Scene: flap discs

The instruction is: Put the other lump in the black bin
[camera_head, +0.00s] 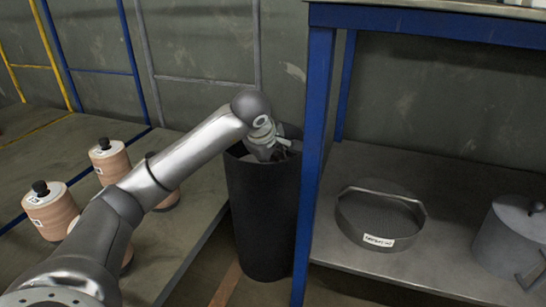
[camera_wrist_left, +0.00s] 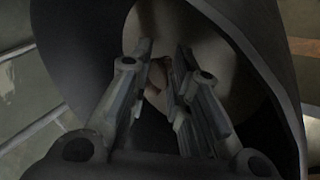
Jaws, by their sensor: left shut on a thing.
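The black bin (camera_head: 262,220) stands upright on the floor, left of the blue table leg. My left gripper (camera_head: 268,145) is at the mouth of the bin, pointing down into it. In the left wrist view the dark bin wall (camera_wrist_left: 75,45) surrounds the fingers. There my left gripper (camera_wrist_left: 160,60) is shut on a small brownish lump (camera_wrist_left: 153,85), mostly hidden between the fingers. A pale round area lies beyond the fingertips, inside the bin. I cannot tell whether anything rests there. The right gripper is out of view.
A grey metal shelf (camera_head: 330,272) with blue legs (camera_head: 312,150) stands close to the bin's right. It holds a round metal tray (camera_head: 350,212) with a label and a lidded grey pot (camera_head: 505,245). Several wooden-coloured spools (camera_head: 108,165) with black knobs stand at the left.

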